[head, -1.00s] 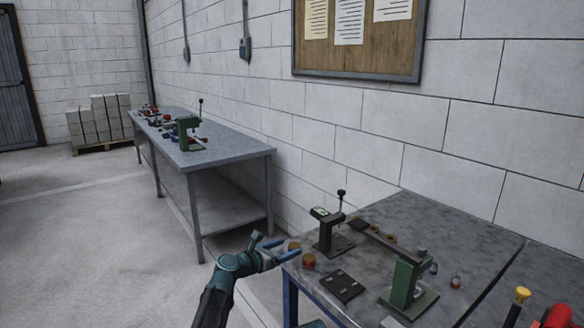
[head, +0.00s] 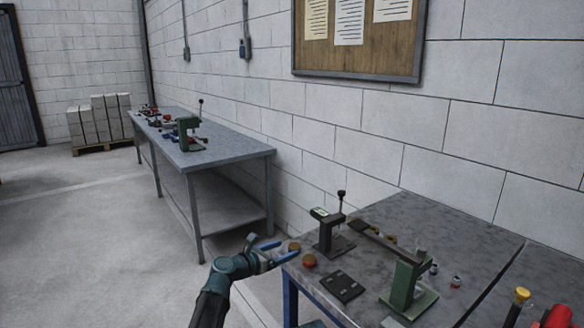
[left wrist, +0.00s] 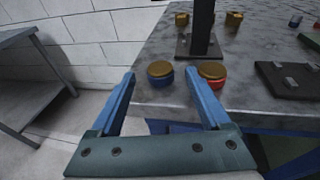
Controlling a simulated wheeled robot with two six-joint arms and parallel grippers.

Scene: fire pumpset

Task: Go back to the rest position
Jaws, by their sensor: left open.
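My left gripper (head: 287,250) is open and empty at the left edge of the near workbench (head: 465,235). In the left wrist view its two blue fingers (left wrist: 160,76) are spread apart, pointing at the bench. My right gripper is not in view.
A dark stand with a lever (head: 328,236), a flat dark plate (head: 342,286) and a green press (head: 405,283) stand on the near bench. A second bench (head: 230,148) runs along the wall at left. Open floor (head: 90,235) lies left of my arm.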

